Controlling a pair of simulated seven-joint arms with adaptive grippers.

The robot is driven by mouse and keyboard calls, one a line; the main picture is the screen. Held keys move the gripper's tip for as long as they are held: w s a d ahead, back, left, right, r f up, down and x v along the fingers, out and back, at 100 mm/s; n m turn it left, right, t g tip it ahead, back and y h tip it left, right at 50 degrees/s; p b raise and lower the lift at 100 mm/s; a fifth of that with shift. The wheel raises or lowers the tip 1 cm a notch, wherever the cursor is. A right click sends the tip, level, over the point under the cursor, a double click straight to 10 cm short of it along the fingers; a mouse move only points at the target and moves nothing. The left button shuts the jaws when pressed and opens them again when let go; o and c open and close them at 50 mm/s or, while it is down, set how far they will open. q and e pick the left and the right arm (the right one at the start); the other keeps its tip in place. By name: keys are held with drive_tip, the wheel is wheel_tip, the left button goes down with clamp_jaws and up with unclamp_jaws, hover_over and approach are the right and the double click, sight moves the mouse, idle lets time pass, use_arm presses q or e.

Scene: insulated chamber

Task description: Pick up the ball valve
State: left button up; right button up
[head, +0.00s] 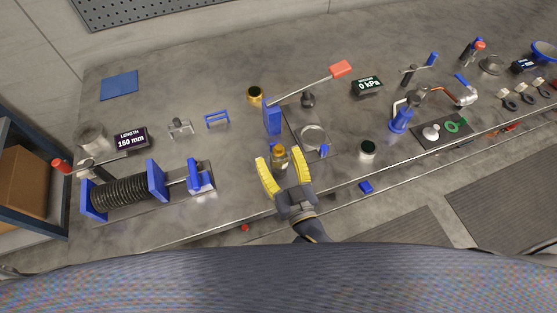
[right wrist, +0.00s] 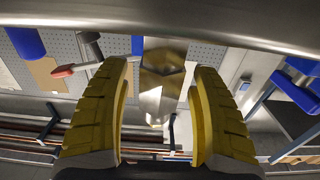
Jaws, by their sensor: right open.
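My right gripper (head: 279,156) reaches in from the front edge of the bench with its two yellow fingers spread apart. A small brass and metal fitting (head: 280,158) stands between the fingers in the head view; it may be the ball valve, but I cannot be sure. In the right wrist view a shiny brass-coloured body with flat faces (right wrist: 162,68) shows between the open fingers (right wrist: 160,80), with gaps on both sides. A blue block with a long red-tipped lever (head: 273,118) stands just behind. My left gripper is not in view.
A ring fixture (head: 314,136) lies right of the gripper. A pressure display (head: 367,86) and a blue clamp (head: 401,120) are to the right. The bench's middle back is clear.

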clamp_jaws()
idle(0.6)
drive_tip(key=shift+r, duration=0.1)
